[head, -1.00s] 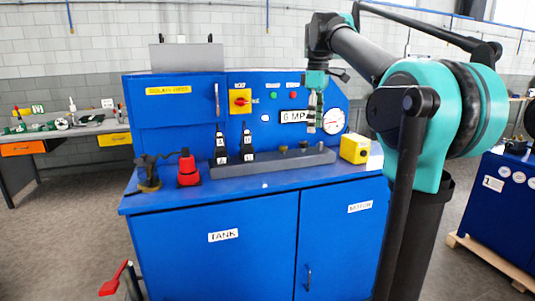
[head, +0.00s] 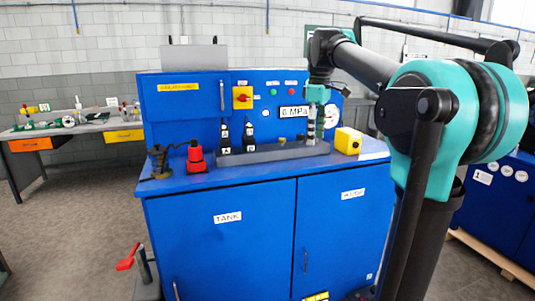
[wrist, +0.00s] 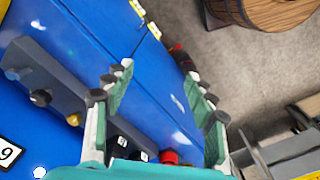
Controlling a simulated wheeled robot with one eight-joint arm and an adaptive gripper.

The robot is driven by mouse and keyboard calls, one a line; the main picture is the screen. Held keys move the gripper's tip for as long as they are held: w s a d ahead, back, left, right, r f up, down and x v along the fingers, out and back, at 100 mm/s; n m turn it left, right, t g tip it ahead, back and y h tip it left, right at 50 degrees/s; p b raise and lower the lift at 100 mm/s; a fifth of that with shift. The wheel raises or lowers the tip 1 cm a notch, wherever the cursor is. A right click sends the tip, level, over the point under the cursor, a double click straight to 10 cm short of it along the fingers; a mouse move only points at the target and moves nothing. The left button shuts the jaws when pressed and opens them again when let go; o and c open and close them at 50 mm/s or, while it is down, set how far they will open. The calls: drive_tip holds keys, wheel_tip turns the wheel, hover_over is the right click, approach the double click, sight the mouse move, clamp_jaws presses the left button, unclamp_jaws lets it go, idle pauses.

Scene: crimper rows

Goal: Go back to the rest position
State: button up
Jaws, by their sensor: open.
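My gripper (head: 316,137) hangs fingers down at the end of my arm in the head view. It is in front of the right part of the blue cabinet's panel, by the "6 MPa" label. In the wrist view my gripper (wrist: 157,78) has its two green fingers well apart, with nothing between them. The blue cabinet (head: 255,245) lies behind and below the fingers; its blue top also fills the left of the wrist view (wrist: 75,45). No object is held.
The cabinet bears two black handles (head: 225,140), a red part (head: 195,158), a yellow box (head: 347,141) and a gauge (head: 334,116). A red lever (head: 127,258) stands at lower left. A workbench (head: 75,128) stands at far left. Grey floor (head: 75,220) is clear between them.

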drive_tip(key=s+d+f+m+t, duration=0.1)
drive_tip(key=s+f+m, duration=0.3)
drive_tip(key=f, duration=0.9)
drive_tip(key=s+d+f+m+t, duration=0.1)
drive_tip(key=s+f+m, duration=0.2)
drive_tip(key=s+f, duration=0.7)
drive_tip(key=s+d+f+m+t, duration=0.1)
drive_tip(key=s+f+m, duration=0.3)
drive_tip(key=f, duration=1.2)
drive_tip(key=s+d, duration=0.1)
drive_tip(key=s, duration=0.3)
drive_tip(key=shift+m+t, duration=0.3)
drive_tip(key=shift+t, duration=0.1)
drive_tip(key=shift+c, duration=0.5)
